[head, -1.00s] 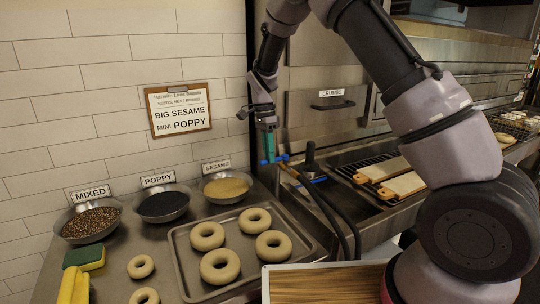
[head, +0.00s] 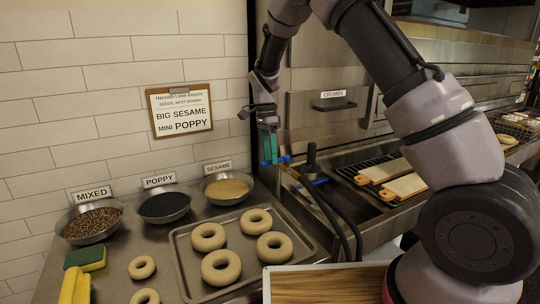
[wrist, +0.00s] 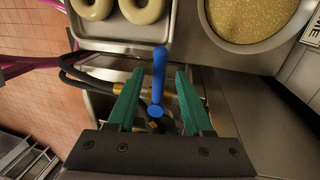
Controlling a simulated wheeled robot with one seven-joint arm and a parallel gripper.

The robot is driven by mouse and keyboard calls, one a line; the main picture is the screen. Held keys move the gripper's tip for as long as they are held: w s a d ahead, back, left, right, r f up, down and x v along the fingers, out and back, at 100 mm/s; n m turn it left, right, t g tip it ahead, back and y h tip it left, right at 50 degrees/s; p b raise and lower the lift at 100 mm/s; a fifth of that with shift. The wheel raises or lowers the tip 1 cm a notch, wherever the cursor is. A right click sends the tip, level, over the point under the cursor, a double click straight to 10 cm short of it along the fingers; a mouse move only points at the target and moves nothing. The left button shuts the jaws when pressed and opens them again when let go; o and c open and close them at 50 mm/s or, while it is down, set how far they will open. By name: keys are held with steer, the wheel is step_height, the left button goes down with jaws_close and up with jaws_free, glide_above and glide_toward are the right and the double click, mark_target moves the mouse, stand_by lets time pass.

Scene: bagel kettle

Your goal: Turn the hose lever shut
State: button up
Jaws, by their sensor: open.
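The blue hose lever (head: 284,159) is at the right end of the counter by the wall, partly hidden behind my gripper (head: 270,158) in the head view. In the wrist view the lever (wrist: 159,72) is a long blue bar pointing up the picture, toward the tray. My gripper (wrist: 161,73) has two green fingers, open, one on each side of the lever with a visible gap to both. The brass fitting (wrist: 176,88) and dark hose (wrist: 82,83) show around the lever's base. The hose (head: 325,208) hangs down in the head view.
A tray (head: 183,262) of large bagels is left of the lever. Bowls of sesame (head: 228,188), poppy (head: 164,206) and mixed seeds (head: 91,222) stand along the wall. A dark upright handle (head: 311,158) and bagel boards (head: 384,171) are to the right.

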step_height(320, 180, up, 10)
steer(key=w, duration=0.2)
steer(key=shift+a+r, duration=0.2)
steer(key=shift+a, duration=0.25)
